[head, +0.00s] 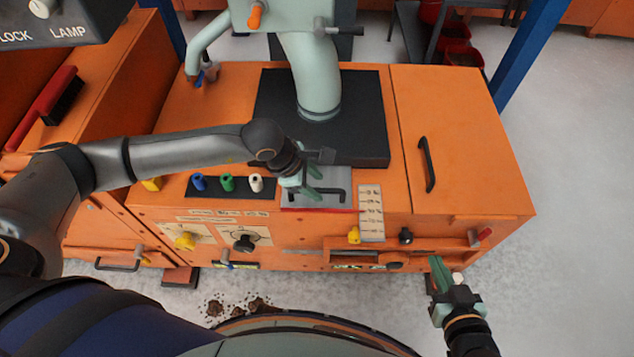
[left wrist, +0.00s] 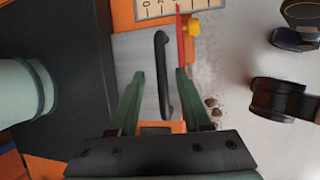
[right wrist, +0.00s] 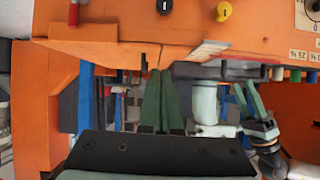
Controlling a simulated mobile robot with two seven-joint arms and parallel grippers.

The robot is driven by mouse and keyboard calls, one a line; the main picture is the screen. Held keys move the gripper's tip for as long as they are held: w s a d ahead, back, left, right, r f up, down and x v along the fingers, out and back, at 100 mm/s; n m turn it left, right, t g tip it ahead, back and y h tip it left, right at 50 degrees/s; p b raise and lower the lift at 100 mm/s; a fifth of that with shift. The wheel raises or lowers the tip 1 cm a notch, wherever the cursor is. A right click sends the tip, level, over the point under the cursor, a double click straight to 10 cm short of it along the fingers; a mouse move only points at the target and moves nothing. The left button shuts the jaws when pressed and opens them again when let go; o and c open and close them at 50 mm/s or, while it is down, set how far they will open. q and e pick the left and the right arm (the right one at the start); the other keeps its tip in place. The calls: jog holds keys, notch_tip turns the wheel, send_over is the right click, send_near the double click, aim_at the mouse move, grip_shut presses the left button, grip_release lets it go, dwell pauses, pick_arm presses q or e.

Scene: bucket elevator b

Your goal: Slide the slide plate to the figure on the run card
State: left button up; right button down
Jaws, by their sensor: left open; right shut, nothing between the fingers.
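The slide plate (head: 330,178) is a grey metal sheet with a black bar handle (head: 318,195) and a red front edge, on top of the orange machine. It also shows in the left wrist view (left wrist: 133,50). A white scale strip (head: 371,215) lies to its right. My left gripper (head: 310,187) is open above the plate; in the left wrist view (left wrist: 159,75) the handle (left wrist: 163,75) lies between its fingers, not visibly gripped. My right gripper (head: 437,270) is shut and empty off the machine's front right. Pale cards (head: 228,213) on the machine front are too small to read.
A black base with a pale green pipe (head: 315,85) stands behind the plate. Blue, green and white knobs (head: 227,183) are to its left. A yellow knob (head: 354,235) is near the scale's lower end. A black handle (head: 427,165) is on the right panel.

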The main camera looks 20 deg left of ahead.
pick_arm(q)
jog(key=p+v, duration=0.1)
jog(key=v, duration=1)
jog(key=shift+r+p, duration=0.15)
jog(key=shift+p, duration=0.2)
pick_arm(e)
jog(key=shift+s+a+f+g, duration=0.15)
jog(key=shift+s+f+g, duration=0.45)
jog(key=shift+s+f, duration=0.35)
jog(key=shift+s+a+f+g, duration=0.1)
jog(key=shift+s+f+g, duration=0.5)
jog(key=shift+s+f, duration=0.35)
pick_arm(q)
jog(key=shift+s, duration=0.1)
